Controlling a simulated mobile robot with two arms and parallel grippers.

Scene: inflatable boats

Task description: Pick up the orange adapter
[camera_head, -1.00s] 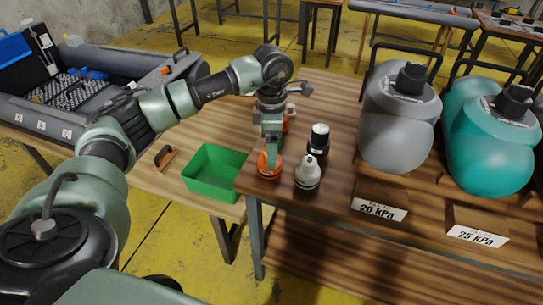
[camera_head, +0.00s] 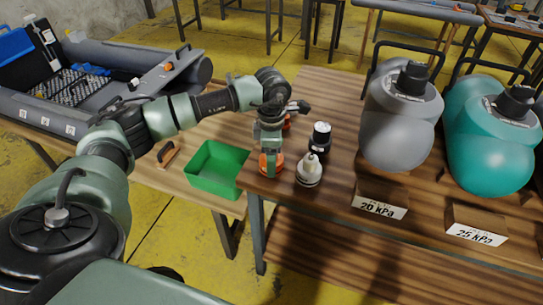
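The orange adapter (camera_head: 263,166) stands at the near left corner of the brown wooden table. My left gripper (camera_head: 271,168) points down over it, with a finger in front of its orange body. That finger and the wrist hide much of the adapter. Whether the fingers press on it or stand apart from it, I cannot tell. The adapter appears to be at table level. My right gripper is not in view.
A white-topped adapter (camera_head: 309,171) and a black one (camera_head: 319,140) stand close on the right. Another orange piece (camera_head: 287,124) is partly hidden behind my wrist. A green bin (camera_head: 217,168) is to the left. Grey (camera_head: 398,125) and teal (camera_head: 487,145) pumps stand right.

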